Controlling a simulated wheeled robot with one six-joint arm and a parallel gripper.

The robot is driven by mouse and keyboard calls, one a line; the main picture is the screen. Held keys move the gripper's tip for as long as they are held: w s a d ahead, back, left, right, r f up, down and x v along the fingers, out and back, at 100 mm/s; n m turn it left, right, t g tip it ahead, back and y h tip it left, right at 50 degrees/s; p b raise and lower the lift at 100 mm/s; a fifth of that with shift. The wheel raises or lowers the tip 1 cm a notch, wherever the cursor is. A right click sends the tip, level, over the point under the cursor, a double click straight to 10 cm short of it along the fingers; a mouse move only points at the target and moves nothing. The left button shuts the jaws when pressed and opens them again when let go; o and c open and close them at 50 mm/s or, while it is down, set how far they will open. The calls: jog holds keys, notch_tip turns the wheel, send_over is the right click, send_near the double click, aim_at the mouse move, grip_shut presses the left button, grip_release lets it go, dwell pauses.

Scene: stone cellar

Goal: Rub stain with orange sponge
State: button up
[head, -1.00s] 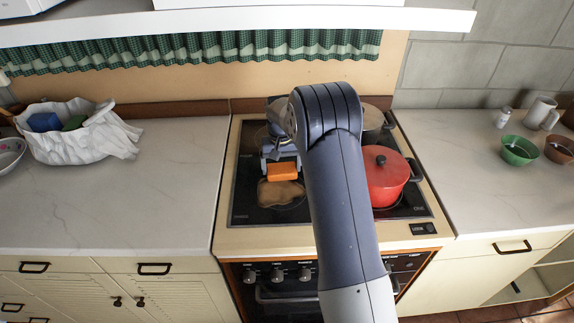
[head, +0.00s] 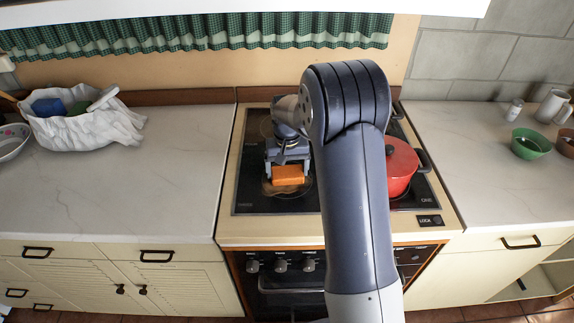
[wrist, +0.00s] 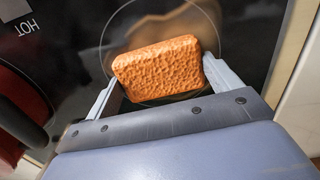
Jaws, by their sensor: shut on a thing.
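The orange sponge (head: 288,175) is held between the two fingers of my gripper (head: 287,168), low over the front left of the black cooktop. In the wrist view the sponge (wrist: 160,69) sits between the fingertips of my gripper (wrist: 160,80), which is shut on it. The brown stain (head: 268,188) lies on the glass around and under the sponge, mostly hidden by it in the head view. In the wrist view part of the stain (wrist: 150,28) shows beyond the sponge. I cannot tell whether the sponge touches the glass.
A red pot (head: 402,168) stands on the cooktop (head: 250,150) to the right, partly behind my arm. A white bag (head: 85,130) sits on the left counter. A green bowl (head: 528,145) stands on the right counter. Much of the left counter (head: 175,165) is bare.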

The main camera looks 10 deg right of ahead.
jog(key=shift+s+a+b, duration=0.2)
jog(key=shift+s, duration=0.65)
jog(key=shift+s+a+b, duration=0.15)
jog(key=shift+s, duration=0.65)
jog(key=shift+s+a+b, duration=0.15)
jog(key=shift+s+b, duration=0.1)
jog(key=shift+s, duration=0.55)
jog(key=shift+s+a+b, duration=0.15)
jog(key=shift+s+b, duration=0.05)
jog(key=shift+s, duration=0.55)
jog(key=shift+a, duration=0.15)
